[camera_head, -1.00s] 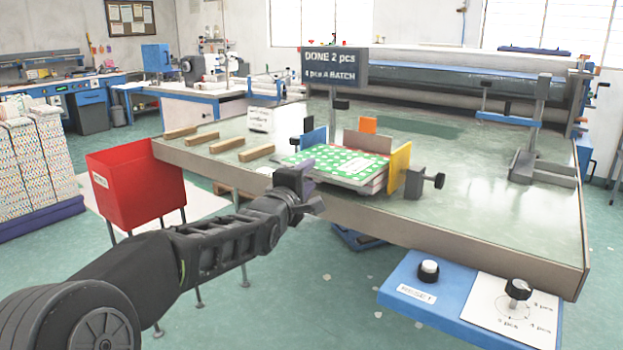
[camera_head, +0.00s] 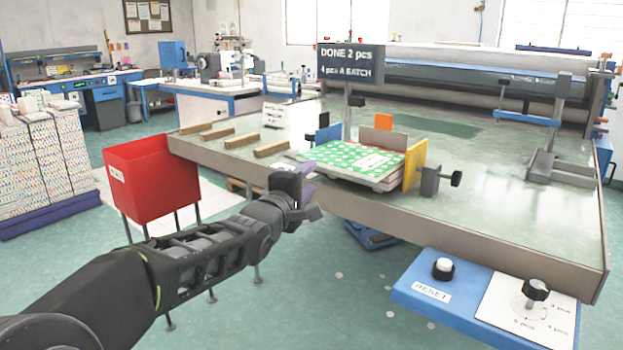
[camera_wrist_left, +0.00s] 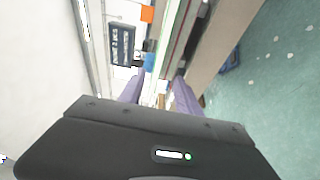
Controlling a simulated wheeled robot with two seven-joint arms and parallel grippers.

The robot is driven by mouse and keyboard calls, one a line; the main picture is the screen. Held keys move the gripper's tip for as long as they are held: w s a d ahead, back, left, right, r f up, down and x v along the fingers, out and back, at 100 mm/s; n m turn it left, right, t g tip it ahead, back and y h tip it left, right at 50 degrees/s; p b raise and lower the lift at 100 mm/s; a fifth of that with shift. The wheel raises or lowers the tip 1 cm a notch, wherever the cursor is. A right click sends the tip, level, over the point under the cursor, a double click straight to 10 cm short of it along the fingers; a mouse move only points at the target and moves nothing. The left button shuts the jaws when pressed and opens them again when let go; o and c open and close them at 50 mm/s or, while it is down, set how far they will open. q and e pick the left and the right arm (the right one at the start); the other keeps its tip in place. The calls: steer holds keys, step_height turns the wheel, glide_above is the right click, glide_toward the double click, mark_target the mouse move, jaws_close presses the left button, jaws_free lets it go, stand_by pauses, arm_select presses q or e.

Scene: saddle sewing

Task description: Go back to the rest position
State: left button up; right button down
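My left gripper (camera_head: 308,190) is in front of the worktable's near edge, beside the left end of the stack of green patterned sheets (camera_head: 355,160). In the left wrist view its two purple fingers (camera_wrist_left: 158,92) stand apart with nothing held between them. The stack lies flat on the worktable (camera_head: 480,225) between coloured guide plates. A sign (camera_head: 350,66) above it reads "DONE 2 pcs, 4 pcs A BATCH". My right gripper is not in view.
A red bin (camera_head: 152,180) on legs stands behind my left forearm, at the table's left end. A blue panel with a RESET button (camera_head: 443,268) and a dial knob (camera_head: 536,289) juts from the table's front. The floor below the gripper is open.

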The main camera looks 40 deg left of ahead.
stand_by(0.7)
arm_select(q)
steer(key=w+d+f+m+g+h, duration=0.1)
steer(key=w+d+f+m+g, duration=0.15)
steer(key=f+m, duration=0.4)
steer(key=w+d+f+m+g+h, duration=0.1)
steer(key=d+f+m, duration=0.25)
steer(key=f, duration=0.65)
steer(key=s+d+f+m+g+h, duration=0.25)
steer(key=d+f, duration=0.55)
steer(key=f, duration=0.4)
steer(key=s+d+f+m+g+h, duration=0.1)
steer(key=s+d+f+m+g, duration=0.15)
steer(key=d+f, duration=0.7)
steer(key=s+d+f+m+g+h, duration=0.2)
steer(key=s+d+f+g, duration=0.2)
steer(key=s+d+f, duration=0.7)
steer(key=s+d+f+m+g+h, duration=0.3)
steer(key=s+d+f, duration=0.4)
steer(key=s+f, duration=0.7)
step_height(320, 180, up, 18)
steer(key=y+p, duration=0.1)
steer(key=p, duration=1.5)
steer(key=shift+g, duration=0.45)
